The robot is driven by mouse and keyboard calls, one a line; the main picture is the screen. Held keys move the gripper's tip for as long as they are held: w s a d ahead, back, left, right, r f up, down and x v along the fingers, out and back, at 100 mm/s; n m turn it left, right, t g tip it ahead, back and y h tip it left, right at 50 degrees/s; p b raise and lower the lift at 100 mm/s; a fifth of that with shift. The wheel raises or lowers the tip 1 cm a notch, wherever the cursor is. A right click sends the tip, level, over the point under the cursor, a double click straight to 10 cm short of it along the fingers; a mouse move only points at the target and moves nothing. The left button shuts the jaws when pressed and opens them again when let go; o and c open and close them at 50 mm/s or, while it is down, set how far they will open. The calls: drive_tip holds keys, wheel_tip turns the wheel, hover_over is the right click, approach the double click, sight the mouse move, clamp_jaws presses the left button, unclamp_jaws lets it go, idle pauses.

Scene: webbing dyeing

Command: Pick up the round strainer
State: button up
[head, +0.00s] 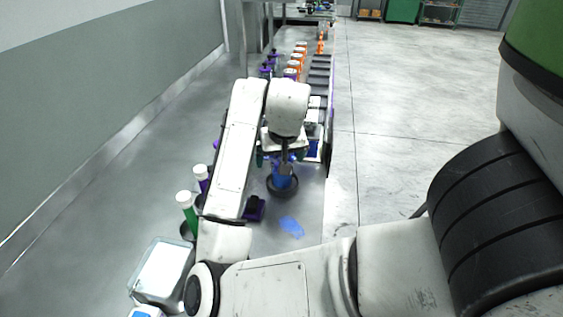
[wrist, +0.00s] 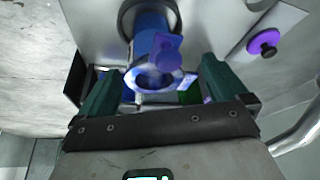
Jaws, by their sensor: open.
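My gripper (head: 281,160) hangs over the table with its two green fingers apart; they also show in the wrist view (wrist: 157,92). Between and beyond the fingers is a blue, round-mouthed vessel (wrist: 152,48) with a purple-blue tab at its rim. It also shows below my gripper in the head view (head: 281,180). It stands in or on a dark round dish (head: 283,191), whose rim shows at the top of the wrist view (wrist: 127,17). I cannot tell for sure which thing is the round strainer. The fingers do not clearly touch anything.
A blue spill-like patch (head: 291,227) lies nearer on the table. A purple block (head: 254,208) and green bottle (head: 188,213) are beside my arm. A pale bin (head: 163,270) stands at lower left. Orange and purple-topped items line the far table. Open floor lies right.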

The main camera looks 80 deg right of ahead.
drive_tip(key=shift+f, duration=0.15)
drive_tip(key=c, duration=0.8)
